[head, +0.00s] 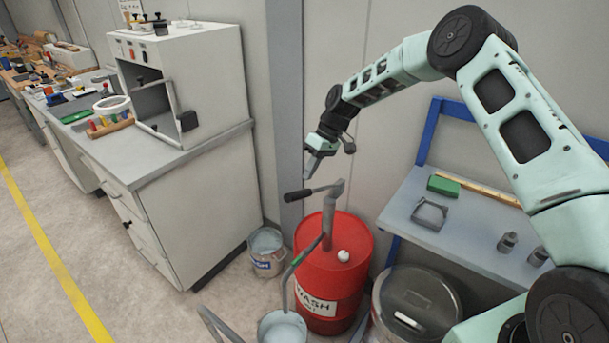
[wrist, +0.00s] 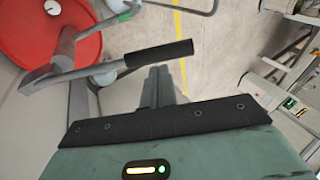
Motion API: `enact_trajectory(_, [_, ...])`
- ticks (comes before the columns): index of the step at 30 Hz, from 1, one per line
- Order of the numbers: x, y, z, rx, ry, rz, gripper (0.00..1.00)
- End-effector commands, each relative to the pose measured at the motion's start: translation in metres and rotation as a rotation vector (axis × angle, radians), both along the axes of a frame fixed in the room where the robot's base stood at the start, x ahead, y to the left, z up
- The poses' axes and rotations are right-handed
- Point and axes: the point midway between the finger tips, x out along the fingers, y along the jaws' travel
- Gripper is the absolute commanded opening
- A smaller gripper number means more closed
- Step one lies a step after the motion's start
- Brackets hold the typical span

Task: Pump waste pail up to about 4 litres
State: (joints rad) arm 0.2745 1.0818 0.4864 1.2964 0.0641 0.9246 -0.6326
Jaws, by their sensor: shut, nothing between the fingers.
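A red drum (head: 345,268) labelled WASH stands on the floor with a grey pump (head: 329,222) on top. The pump's crank ends in a black grip (head: 298,196), pointing left; the grip also shows in the wrist view (wrist: 152,54). A grey spout with a green section (head: 308,250) comes down from the pump to a pail (head: 283,330) at the bottom edge, which has pale contents. A second pail (head: 267,262) with a partly readable label stands left of the drum. Which is the waste pail I cannot tell. My gripper (head: 309,174) is shut and empty, just above the grip, apart from it.
A lidded grey bin (head: 415,300) stands right of the drum. A blue-framed bench (head: 400,212) is behind it. A white cabinet bench (head: 160,190) with a machine stands left. Bare floor with a yellow line (head: 60,270) lies at far left.

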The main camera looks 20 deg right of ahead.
Motion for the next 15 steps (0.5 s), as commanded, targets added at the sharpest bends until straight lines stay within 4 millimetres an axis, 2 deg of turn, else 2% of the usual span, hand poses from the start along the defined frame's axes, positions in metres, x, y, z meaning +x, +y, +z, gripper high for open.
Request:
enact_trajectory(7, [-0.003,0.015,-0.026,0.001,0.002,0.001,0.0])
enact_trajectory(15, [-0.004,0.018,-0.035,0.0,0.0,0.0,0.0])
